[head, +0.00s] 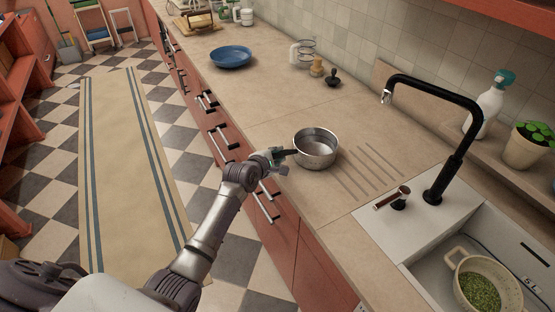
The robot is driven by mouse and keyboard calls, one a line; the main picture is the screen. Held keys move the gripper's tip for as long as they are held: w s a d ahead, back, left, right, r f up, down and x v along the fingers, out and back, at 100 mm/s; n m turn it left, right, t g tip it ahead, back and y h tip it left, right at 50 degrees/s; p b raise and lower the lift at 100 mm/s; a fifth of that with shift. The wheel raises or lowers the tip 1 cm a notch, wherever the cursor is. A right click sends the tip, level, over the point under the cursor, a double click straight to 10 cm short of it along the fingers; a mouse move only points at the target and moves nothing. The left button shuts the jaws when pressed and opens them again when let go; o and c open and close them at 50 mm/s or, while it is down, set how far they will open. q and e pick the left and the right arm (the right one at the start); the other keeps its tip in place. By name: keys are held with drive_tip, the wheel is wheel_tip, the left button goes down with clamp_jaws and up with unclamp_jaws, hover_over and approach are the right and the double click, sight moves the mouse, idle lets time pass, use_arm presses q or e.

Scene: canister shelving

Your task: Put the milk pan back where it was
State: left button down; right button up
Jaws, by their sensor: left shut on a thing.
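The milk pan (316,149) is a small round silver metal pan. It appears upright at the front part of the beige counter, just left of the draining grooves. I cannot tell whether its base touches the counter. My left gripper (287,154) is at the pan's left side, shut on its dark handle, which the fingers mostly hide. The inside of the pan looks empty. My right gripper is out of view.
The sink (420,268) with a black tap (452,150) is at right; a colander (457,262) of green bits stands in it. A blue plate (231,56) lies farther back. Small items (333,78) stand by the wall. The counter (262,105) between plate and pan is clear.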

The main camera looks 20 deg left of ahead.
use_arm(q)
drive_tip(key=shift+w+a+r, duration=0.1)
drive_tip(key=shift+r, duration=0.15)
drive_tip(key=c, duration=1.2)
unclamp_jaws()
drive_tip(key=shift+s+f, duration=0.25)
drive_tip(key=shift+o, duration=1.1)
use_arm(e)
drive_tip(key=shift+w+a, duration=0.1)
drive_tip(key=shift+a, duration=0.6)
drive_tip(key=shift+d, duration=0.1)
